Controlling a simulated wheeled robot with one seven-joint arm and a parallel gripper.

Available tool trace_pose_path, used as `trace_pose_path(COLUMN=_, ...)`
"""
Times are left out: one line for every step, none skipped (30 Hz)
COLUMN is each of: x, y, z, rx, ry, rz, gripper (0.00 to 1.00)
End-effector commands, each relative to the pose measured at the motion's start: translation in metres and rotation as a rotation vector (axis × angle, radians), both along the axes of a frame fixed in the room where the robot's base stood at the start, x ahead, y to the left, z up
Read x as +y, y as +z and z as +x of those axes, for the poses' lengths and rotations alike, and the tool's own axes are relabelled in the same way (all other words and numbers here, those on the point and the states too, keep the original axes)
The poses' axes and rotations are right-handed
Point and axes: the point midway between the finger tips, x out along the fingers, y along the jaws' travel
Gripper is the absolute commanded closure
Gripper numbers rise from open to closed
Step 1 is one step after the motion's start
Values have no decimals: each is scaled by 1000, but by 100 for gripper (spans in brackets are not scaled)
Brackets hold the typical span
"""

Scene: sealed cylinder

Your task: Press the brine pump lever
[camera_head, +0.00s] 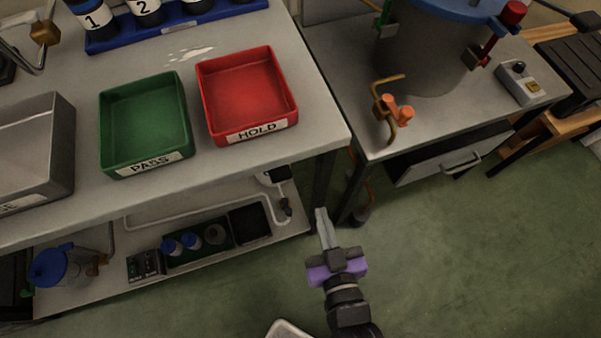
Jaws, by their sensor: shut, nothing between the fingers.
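My gripper (321,215) has a purple body and pale fingers. It is shut and empty, and in the picture it lies over the green floor just right of the lower shelf. A blue-topped container (55,266) with a brownish spout stands at the left end of the lower shelf, left of my gripper and well apart from it. No lever marked as a brine pump can be read. A large grey cylinder (425,50) with a blue rim stands on the right bench. A brass tap with an orange handle (398,110) is at its lower front.
A green PASS tray (146,165), a red HOLD tray (210,115) and a grey metal bin (65,150) stand on the left bench. Its corner (345,140) is above my gripper in the picture. The floor (460,260) at lower right is clear.

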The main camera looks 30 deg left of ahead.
Motion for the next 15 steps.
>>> trace_pose_path(x=24, y=-14, z=3, rx=-3, ry=42, rz=7, gripper=100)
trace_pose_path(x=34, y=-16, z=4, rx=-5, ry=63, rz=7, gripper=100)
trace_pose_path(x=47, y=-20, z=4, rx=-5, ry=85, rz=6, gripper=100)
trace_pose_path(x=54, y=-21, z=4, rx=-4, ry=99, rz=8, gripper=100)
trace_pose_path(x=61, y=-22, z=4, rx=-5, ry=111, rz=9, gripper=100)
trace_pose_path(x=68, y=-23, z=4, rx=-5, ry=123, rz=9, gripper=100)
trace_pose_path(x=71, y=-24, z=4, rx=-6, ry=131, rz=8, gripper=100)
trace_pose_path(x=74, y=-24, z=4, rx=-5, ry=136, rz=7, gripper=100)
trace_pose_path(x=76, y=-25, z=4, rx=-5, ry=140, rz=8, gripper=100)
trace_pose_path(x=77, y=-24, z=3, rx=-5, ry=142, rz=8, gripper=100)
trace_pose_path(x=77, y=-24, z=3, rx=-5, ry=142, rz=7, gripper=100)
trace_pose_path(x=77, y=-24, z=3, rx=-5, ry=142, rz=8, gripper=100)
trace_pose_path(x=77, y=-24, z=4, rx=-5, ry=142, rz=8, gripper=100)
trace_pose_path(x=77, y=-24, z=3, rx=-5, ry=142, rz=8, gripper=100)
trace_pose_path(x=77, y=-23, z=4, rx=-5, ry=141, rz=8, gripper=100)
